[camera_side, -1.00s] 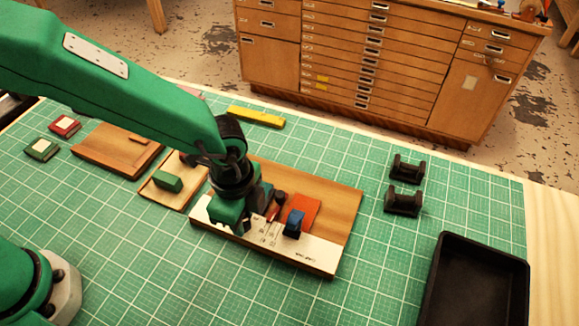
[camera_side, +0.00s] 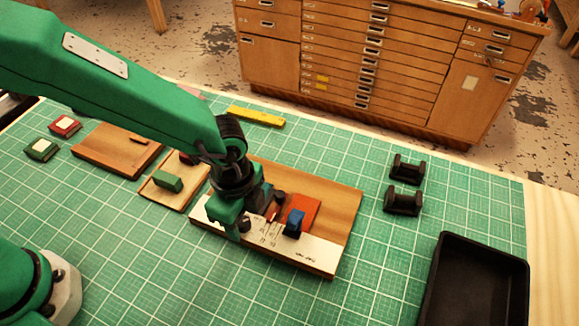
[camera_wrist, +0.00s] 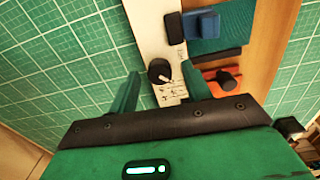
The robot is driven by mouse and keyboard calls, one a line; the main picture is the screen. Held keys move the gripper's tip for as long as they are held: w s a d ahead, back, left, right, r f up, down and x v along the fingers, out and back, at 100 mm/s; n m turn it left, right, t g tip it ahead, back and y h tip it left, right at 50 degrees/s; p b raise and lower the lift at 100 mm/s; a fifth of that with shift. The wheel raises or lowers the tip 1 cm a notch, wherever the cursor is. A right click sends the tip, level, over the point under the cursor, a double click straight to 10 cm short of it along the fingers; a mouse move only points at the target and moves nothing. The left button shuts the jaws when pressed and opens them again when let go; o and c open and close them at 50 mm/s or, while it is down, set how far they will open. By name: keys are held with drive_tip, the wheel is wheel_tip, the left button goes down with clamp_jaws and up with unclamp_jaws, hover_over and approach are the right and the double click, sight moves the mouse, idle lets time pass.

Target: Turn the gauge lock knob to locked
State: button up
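The gauge lock knob (camera_wrist: 159,70) is a small round black knob with a pale pointer mark. It stands on the white strip (camera_wrist: 150,28) of the wooden gauge board, beside small printing that I cannot read. In the side view the knob (camera_side: 245,225) shows beside my fingers, and the strip (camera_side: 305,253) runs along the board's near edge. My gripper (camera_wrist: 160,72) is open, with one green finger on each side of the knob. I see gaps between fingers and knob in the wrist view. My gripper (camera_side: 247,217) is low over the board's left end.
A blue block (camera_side: 294,222) and an orange plate (camera_side: 306,207) sit on the board right of my gripper. A small board with a green block (camera_side: 168,181) is to the left. Two black stands (camera_side: 404,201) and a black tray (camera_side: 478,300) are at right.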

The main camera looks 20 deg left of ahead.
sight(243, 221)
drive_tip(key=shift+r, duration=3.95)
drive_tip(key=shift+a, duration=0.1)
drive_tip(key=shift+w+a+r, duration=0.15)
drive_tip(key=shift+a+r, duration=0.1)
drive_tip(key=a+r+n+t+h, duration=0.1)
drive_tip(key=a+r+n, duration=0.4)
drive_tip(key=a, duration=0.3)
drive_tip(key=a+r+n+t, duration=0.2)
drive_tip(key=a+r+n, duration=0.2)
drive_tip(key=a, duration=0.4)
drive_tip(key=s+a+r+n+t, duration=0.1)
drive_tip(key=s+a+n, duration=0.2)
drive_tip(key=a, duration=0.3)
drive_tip(key=s+a+r+n+t+y, duration=0.1)
drive_tip(key=s+a+r+n, duration=0.1)
drive_tip(key=s+a+n, duration=0.2)
drive_tip(key=a+n, duration=0.2)
drive_tip(key=shift+a+t, duration=0.3)
drive_tip(key=shift+a, duration=0.1)
